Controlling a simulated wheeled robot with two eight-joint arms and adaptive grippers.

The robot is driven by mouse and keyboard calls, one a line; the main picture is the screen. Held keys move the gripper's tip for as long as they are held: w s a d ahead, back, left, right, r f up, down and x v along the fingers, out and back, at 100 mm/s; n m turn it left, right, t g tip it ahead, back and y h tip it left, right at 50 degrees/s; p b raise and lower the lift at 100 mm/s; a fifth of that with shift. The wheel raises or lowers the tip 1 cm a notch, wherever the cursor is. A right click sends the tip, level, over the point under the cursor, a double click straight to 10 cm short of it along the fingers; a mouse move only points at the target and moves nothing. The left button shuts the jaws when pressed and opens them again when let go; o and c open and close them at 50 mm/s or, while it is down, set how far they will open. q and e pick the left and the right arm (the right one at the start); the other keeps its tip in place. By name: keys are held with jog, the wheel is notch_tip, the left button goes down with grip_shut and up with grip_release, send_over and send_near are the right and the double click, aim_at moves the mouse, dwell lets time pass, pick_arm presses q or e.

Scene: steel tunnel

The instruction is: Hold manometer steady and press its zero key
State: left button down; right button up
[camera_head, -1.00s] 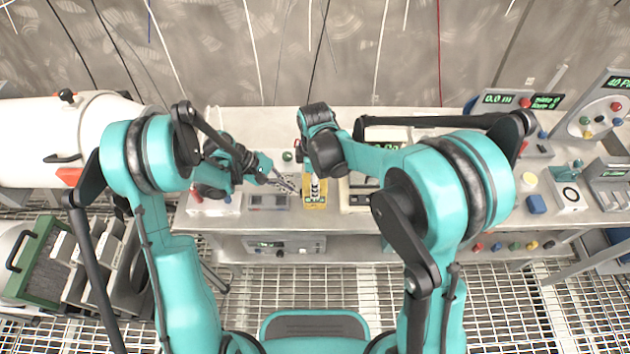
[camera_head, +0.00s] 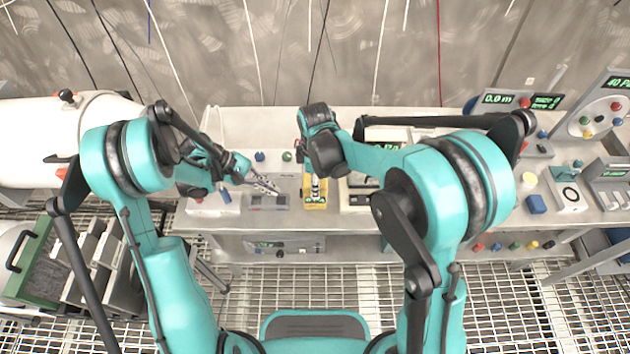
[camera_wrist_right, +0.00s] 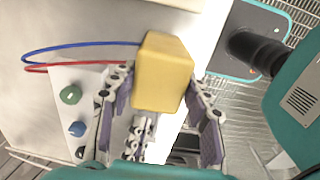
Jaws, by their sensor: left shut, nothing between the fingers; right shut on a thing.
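The manometer (camera_head: 316,195) is a yellow handheld box on the bench in the middle of the head view. In the right wrist view its yellow body (camera_wrist_right: 165,70) sits between the two fingers of my right gripper (camera_wrist_right: 162,98), which is shut on it. My right wrist covers its far part in the head view. My left gripper (camera_head: 270,189) is shut and empty, left of the manometer and apart from it, above a grey device. The zero key is too small to make out.
A grey device (camera_head: 268,203) lies left of the manometer and a cream instrument (camera_head: 354,200) stands to its right. Green (camera_head: 287,156) and blue (camera_head: 259,156) knobs are behind. Red and blue leads (camera_wrist_right: 60,50) run beside the manometer.

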dwell(0.3)
jog(key=o, duration=1.4)
